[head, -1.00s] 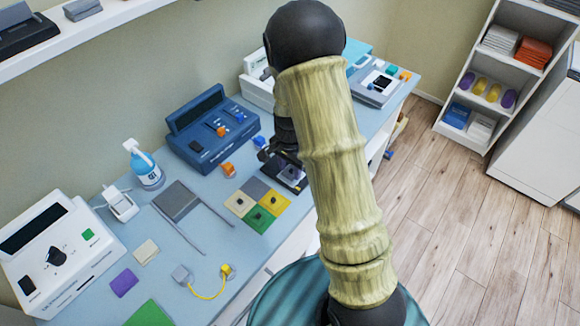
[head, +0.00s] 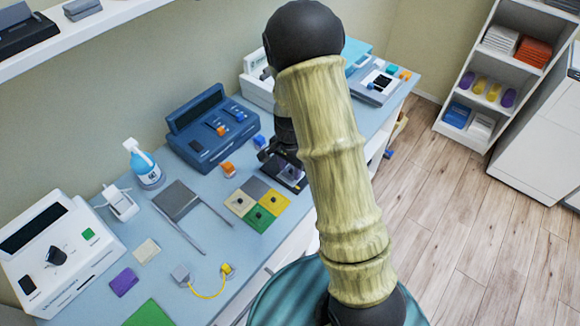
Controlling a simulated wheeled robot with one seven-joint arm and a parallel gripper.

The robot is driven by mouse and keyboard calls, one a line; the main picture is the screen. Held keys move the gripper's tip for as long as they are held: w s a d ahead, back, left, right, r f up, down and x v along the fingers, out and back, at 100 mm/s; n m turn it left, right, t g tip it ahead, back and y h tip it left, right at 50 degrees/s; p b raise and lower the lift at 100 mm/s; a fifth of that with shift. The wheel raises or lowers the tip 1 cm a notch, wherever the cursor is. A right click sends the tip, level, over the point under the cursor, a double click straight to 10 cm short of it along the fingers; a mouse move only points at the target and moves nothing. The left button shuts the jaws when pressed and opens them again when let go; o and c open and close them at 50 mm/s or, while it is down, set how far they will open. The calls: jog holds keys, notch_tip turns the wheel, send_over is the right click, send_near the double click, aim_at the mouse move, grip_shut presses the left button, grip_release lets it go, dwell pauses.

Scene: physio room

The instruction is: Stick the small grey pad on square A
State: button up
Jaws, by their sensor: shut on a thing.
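My gripper (head: 275,154) is over the bench, largely hidden behind my arm. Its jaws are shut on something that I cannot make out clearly. Just below it, a dark square plate (head: 285,179) with a greyish patch is partly covered by my arm. Left of the plate lies a cluster of coloured squares: grey (head: 255,188), beige (head: 240,203), yellow (head: 273,202) and green (head: 260,218). Dark round studs show on the beige, yellow and green ones. I cannot read any letter, so I cannot tell which is square A. I cannot identify the small grey pad with certainty.
A larger grey pad (head: 177,200) with two strips lies left of the squares. A blue device (head: 210,130) stands behind, with an orange plug (head: 228,169) before it. A spray bottle (head: 146,165) and a white device (head: 62,256) stand left. A yellow lead (head: 210,293) lies in front.

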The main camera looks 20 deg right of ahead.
jog(key=shift+s+f, duration=0.1)
jog(key=shift+f, duration=0.4)
dwell(2.5)
jog(key=shift+r+p, duration=0.1)
jog(key=shift+p, duration=0.25)
dwell(2.5)
jog(key=o, duration=0.9)
jog(key=shift+r, duration=0.1)
jog(key=shift+r+p, duration=3.05)
jog(key=shift+r, duration=0.35)
